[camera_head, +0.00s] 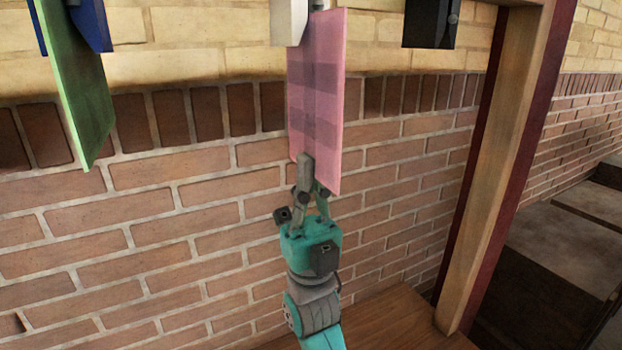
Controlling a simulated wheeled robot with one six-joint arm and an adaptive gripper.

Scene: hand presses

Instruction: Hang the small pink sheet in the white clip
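The small pink sheet (316,90) hangs upright in the middle of the view, with a darker checked pattern on its face. Its top edge is at the white clip (288,22), which shows at the top of the view. I cannot tell whether the clip's jaws are closed on the sheet, as the upper part is cut off. My gripper (305,165) is at the sheet's bottom edge, with its fingers closed on the lower left part of it. One finger is in front of the sheet; the other is partly hidden.
A green sheet (78,90) hangs from a blue clip (92,25) at the upper left. A black clip (430,22) is at the upper right and appears empty. A wooden post (500,170) stands at the right, above a wooden surface (400,320). A brick wall is behind.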

